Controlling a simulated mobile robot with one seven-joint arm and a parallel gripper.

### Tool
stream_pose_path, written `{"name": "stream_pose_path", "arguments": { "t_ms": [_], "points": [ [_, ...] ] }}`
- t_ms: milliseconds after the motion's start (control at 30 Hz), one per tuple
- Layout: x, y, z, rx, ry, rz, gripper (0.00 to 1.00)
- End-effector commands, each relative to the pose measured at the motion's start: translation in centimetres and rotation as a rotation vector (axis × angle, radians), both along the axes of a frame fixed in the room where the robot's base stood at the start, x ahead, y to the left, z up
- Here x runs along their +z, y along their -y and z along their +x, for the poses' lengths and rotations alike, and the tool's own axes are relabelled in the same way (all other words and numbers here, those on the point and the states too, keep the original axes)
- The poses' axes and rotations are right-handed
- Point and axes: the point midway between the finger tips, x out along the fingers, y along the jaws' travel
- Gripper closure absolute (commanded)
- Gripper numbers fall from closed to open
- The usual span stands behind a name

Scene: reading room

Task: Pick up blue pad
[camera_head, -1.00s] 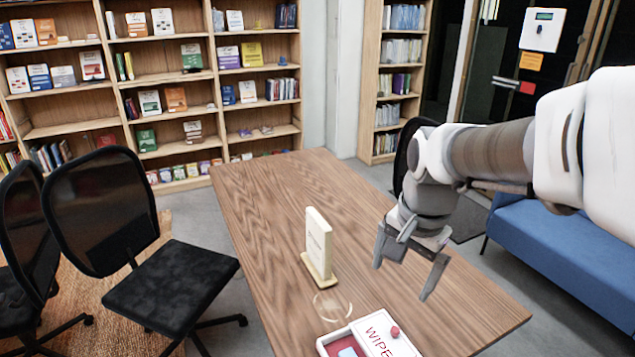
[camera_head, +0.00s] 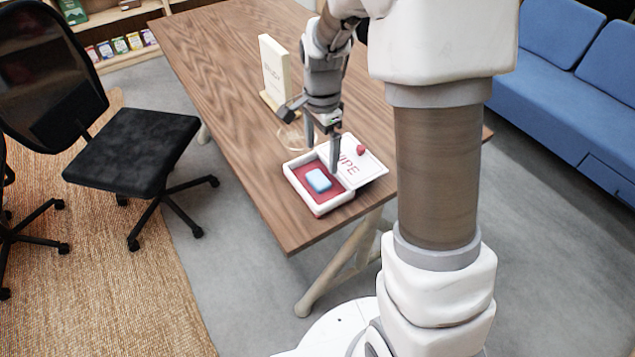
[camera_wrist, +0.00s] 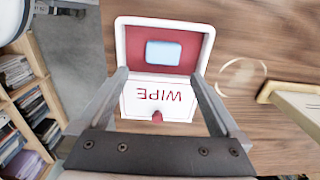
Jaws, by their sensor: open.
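The blue pad (camera_head: 319,180) lies in the red-lined open part of a white box (camera_head: 322,211) on the wooden table. In the wrist view the pad (camera_wrist: 163,53) sits in the middle of the red recess. My gripper (camera_head: 322,153) is open and empty above the box, close to the lid. In the wrist view its fingers (camera_wrist: 160,78) spread on both sides of the lid, with the pad beyond the tips.
A clear round dish (camera_wrist: 242,76) and an upright cream sign on a stand (camera_head: 274,66) are on the table (camera_head: 215,85) beside the box. A black chair (camera_head: 135,160) stands left of the table. A blue sofa (camera_head: 575,80) is at the right.

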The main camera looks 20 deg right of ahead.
Motion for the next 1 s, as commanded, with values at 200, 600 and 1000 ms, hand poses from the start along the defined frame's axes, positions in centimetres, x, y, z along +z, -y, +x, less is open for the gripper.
{"name": "stream_pose_path", "arguments": {
  "t_ms": [200,600,1000],
  "points": [
    [-3.3,-0.1,0.0,0.002,-0.002,0.0,0.0],
    [-7.1,-0.5,0.3,0.002,-0.002,0.0,0.0],
    [-8.8,-0.5,0.4,0.002,0.001,0.0,0.04]
  ]
}}
